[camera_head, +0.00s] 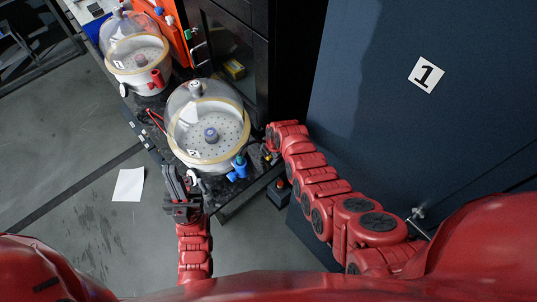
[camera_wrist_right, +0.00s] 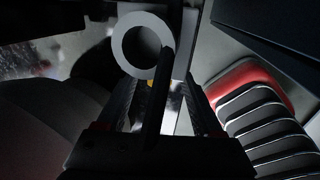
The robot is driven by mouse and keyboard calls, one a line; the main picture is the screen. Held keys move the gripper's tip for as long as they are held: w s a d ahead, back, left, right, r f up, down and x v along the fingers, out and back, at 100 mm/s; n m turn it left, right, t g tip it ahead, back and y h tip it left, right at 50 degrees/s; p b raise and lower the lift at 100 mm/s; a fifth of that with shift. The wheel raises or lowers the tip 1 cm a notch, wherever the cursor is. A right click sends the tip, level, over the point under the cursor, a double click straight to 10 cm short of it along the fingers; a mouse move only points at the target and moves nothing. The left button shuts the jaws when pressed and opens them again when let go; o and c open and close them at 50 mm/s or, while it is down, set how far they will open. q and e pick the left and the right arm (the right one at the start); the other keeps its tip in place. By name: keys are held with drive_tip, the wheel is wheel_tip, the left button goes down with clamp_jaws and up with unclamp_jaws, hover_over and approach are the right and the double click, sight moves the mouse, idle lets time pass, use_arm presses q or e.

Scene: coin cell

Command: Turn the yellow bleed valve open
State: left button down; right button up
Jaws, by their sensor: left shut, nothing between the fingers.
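A small yellow-orange part (camera_head: 268,157) shows at the dark end of my right arm, to the right of the clear domed vessel marked 2 (camera_head: 205,110). I cannot tell if it is the bleed valve. In the right wrist view, a small yellow-orange spot (camera_wrist_right: 150,82) shows below a grey ring (camera_wrist_right: 141,45). My right gripper (camera_wrist_right: 155,95) has dark fingers on both sides of a dark upright bar; whether they grip anything is unclear. My left gripper (camera_head: 181,190) is shut and empty, at the lower left of vessel 2.
Vessel 2 has a blue valve (camera_head: 238,168). Vessel 1 (camera_head: 135,45) has a red valve (camera_head: 156,78) and stands at the back left. A dark cabinet (camera_head: 235,45) stands behind. A large blue panel (camera_head: 380,110) fills the right. White paper (camera_head: 129,185) lies on the floor.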

drive_tip(key=shift+r, duration=0.1)
drive_tip(key=shift+b+v, duration=0.3)
drive_tip(key=shift+v, duration=0.8)
drive_tip(key=b+v, duration=0.3)
drive_tip(key=v, duration=0.6)
drive_tip(key=shift+r+b, duration=0.25)
drive_tip(key=shift+b, duration=0.1)
drive_tip(key=shift+s+d, duration=0.1)
drive_tip(key=shift+s, duration=0.1)
